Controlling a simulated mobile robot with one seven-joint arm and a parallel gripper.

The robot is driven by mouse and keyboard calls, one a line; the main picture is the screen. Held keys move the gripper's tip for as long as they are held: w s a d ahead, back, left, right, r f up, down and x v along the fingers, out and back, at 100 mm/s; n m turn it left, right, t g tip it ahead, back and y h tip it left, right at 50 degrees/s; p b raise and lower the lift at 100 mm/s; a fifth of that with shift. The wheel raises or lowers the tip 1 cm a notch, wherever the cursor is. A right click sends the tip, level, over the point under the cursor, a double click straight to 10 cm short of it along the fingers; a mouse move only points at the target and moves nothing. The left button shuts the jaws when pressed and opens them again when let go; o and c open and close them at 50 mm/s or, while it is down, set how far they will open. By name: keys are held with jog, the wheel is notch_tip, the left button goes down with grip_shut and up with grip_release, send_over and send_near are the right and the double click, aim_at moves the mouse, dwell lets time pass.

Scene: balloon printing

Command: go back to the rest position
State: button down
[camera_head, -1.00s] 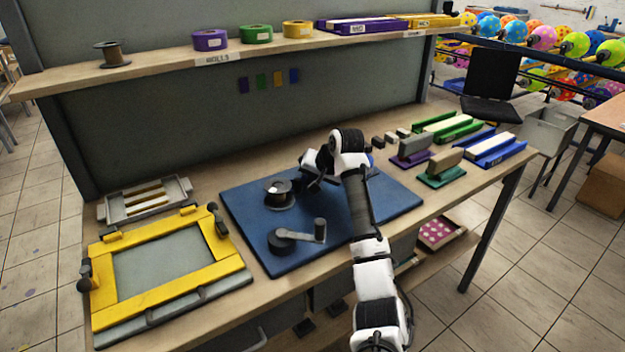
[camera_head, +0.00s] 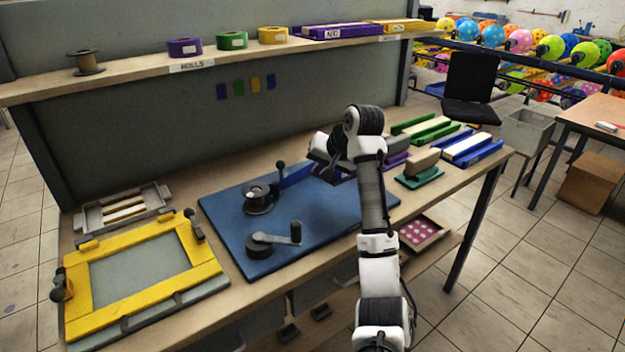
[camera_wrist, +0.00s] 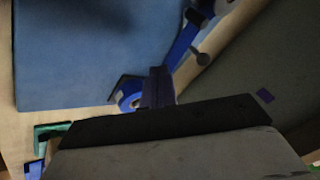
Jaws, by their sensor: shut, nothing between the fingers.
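My gripper (camera_head: 322,168) is above the back right part of the blue board (camera_head: 318,218); its fingers (camera_wrist: 157,85) look shut with nothing held. A blue tape roll (camera_wrist: 128,97) lies beside and below the fingers in the wrist view, partly hidden by the gripper. A blue strip (camera_head: 296,176) runs from near a dark upright post (camera_head: 281,172) toward my gripper; in the wrist view the strip (camera_wrist: 186,42) reaches toward the roll. A dark reel (camera_head: 257,200) and a crank handle (camera_head: 272,242) stand on the board.
A yellow frame (camera_head: 80,308) and a grey tray (camera_head: 82,218) are at the left of the bench. Stamps (camera_head: 420,168) and coloured trays (camera_head: 472,148) stand at the right. A shelf (camera_head: 140,80) with tape rolls runs above the back. The air above the board's front is clear.

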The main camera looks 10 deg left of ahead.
jog(key=shift+s+d+r, duration=0.1)
jog(key=shift+r, duration=0.15)
